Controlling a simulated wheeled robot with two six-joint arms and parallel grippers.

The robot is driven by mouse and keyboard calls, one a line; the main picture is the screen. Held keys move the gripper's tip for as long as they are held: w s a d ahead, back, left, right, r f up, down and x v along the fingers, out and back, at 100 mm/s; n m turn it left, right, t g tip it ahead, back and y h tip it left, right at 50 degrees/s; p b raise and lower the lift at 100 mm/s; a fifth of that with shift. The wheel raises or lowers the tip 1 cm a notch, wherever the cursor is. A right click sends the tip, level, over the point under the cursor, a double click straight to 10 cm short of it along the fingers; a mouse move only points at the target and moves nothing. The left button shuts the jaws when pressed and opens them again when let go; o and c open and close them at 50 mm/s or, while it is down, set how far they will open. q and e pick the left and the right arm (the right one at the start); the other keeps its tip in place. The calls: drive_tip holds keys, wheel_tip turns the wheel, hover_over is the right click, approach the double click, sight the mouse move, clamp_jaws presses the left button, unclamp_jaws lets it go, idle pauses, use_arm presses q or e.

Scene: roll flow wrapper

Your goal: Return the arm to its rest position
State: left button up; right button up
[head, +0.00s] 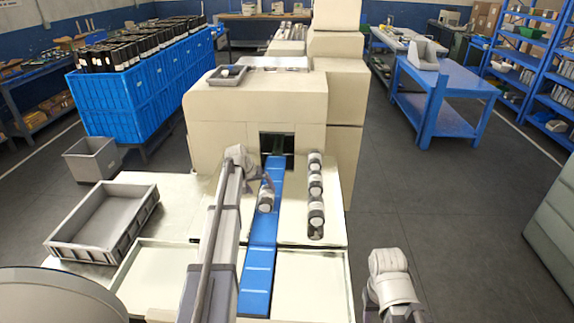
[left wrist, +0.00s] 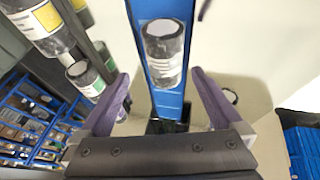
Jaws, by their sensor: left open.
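My left gripper (head: 247,168) is at the far end of my left arm, near the blue conveyor belt (head: 262,235); its fingers are largely hidden in the head view. In the left wrist view the gripper (left wrist: 160,100) is open, with its two dark purple fingers wide apart and nothing between them. A dark roll (head: 266,195) with a pale label and white end is on the belt, just beyond the fingers in the left wrist view (left wrist: 165,52). My right arm shows at the lower right, but its gripper does not.
The beige wrapper machine (head: 250,115) has a dark opening where the belt enters. A grey tray (head: 145,210) sits at the left. Blue crates (head: 130,105) are farther back.

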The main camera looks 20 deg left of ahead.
use_arm(q)
drive_tip(key=s+d, duration=0.2)
drive_tip(key=d, duration=0.2)
drive_tip(key=s+d+m+g, duration=0.1)
drive_tip(key=s+d, duration=0.1)
drive_tip(key=d, duration=0.3)
drive_tip(key=s+d+f+m, duration=0.1)
drive_tip(key=s+d, duration=0.1)
drive_tip(key=d, duration=0.2)
drive_tip(key=shift+s+d+g, duration=0.15)
drive_tip(key=shift+d+g, duration=0.15)
drive_tip(key=shift+d, duration=0.05)
drive_tip(key=s+d+m+g+y, duration=0.1)
drive_tip(key=s+d+m+g, duration=0.1)
drive_tip(key=s+d, duration=0.9)
drive_tip(key=s+d+f+m+g+y, duration=0.1)
drive_tip(key=s+d+m+g, duration=0.1)
drive_tip(key=s+d, duration=0.9)
drive_tip(key=s+m, duration=0.1)
drive_tip(key=s, duration=0.6)
drive_tip(key=shift+d+m+y, duration=0.15)
drive_tip(key=shift+m+y, duration=0.25)
drive_tip(key=shift+f, duration=0.1)
